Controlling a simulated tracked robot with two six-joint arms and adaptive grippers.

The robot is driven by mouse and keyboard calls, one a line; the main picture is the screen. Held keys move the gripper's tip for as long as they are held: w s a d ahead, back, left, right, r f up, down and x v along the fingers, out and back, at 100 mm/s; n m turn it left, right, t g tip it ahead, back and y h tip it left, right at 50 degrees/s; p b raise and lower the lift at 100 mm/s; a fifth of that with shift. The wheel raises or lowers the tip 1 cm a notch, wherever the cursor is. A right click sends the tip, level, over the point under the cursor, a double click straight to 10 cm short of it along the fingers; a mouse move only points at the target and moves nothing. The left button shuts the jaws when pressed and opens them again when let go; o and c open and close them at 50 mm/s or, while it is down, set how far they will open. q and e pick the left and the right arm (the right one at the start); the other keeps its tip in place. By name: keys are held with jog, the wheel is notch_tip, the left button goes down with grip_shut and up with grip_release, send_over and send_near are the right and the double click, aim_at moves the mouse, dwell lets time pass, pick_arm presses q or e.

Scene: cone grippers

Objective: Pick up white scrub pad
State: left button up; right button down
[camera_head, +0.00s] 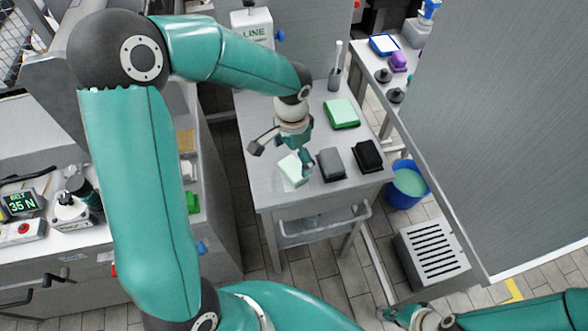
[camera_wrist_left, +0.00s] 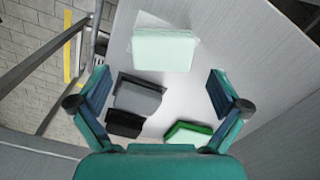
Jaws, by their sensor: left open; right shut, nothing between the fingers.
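The white scrub pad (camera_head: 292,170) lies near the front left corner of the grey cart top (camera_head: 268,193). In the left wrist view the pale pad (camera_wrist_left: 165,50) is at the top, ahead of the fingers. My left gripper (camera_head: 282,158) is open and empty, pointing down above the pad's area; in the left wrist view its two fingers are spread wide (camera_wrist_left: 160,97). I cannot tell how high it is above the pad. My right gripper (camera_head: 394,315) is shut and empty at the bottom of the head view, far from the pad.
Close by on the cart lie a grey pad (camera_head: 331,164), a black pad (camera_head: 368,156) and a green pad (camera_head: 341,114). A grey cup with a brush (camera_head: 335,79) stands at the back. A blue bucket (camera_head: 407,186) is on the floor to the right.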

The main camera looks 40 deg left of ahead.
aim_at(293, 167)
pick_arm(q)
jog(key=shift+w+f+p, duration=0.2)
jog(key=shift+f+p, duration=0.05)
jog(key=shift+f, duration=1.35)
jog(key=shift+w+f+p, duration=0.15)
jog(key=shift+f+p, duration=0.1)
jog(key=shift+f, duration=1.35)
jog(key=c, duration=0.8)
jog(key=shift+a+r, duration=0.1)
jog(key=shift+r, duration=0.05)
notch_tip(293, 167, up, 20)
jog(key=shift+f, duration=0.1)
jog(key=shift+o, duration=1.3)
jog(key=c, duration=0.3)
jog(key=shift+c, duration=0.2)
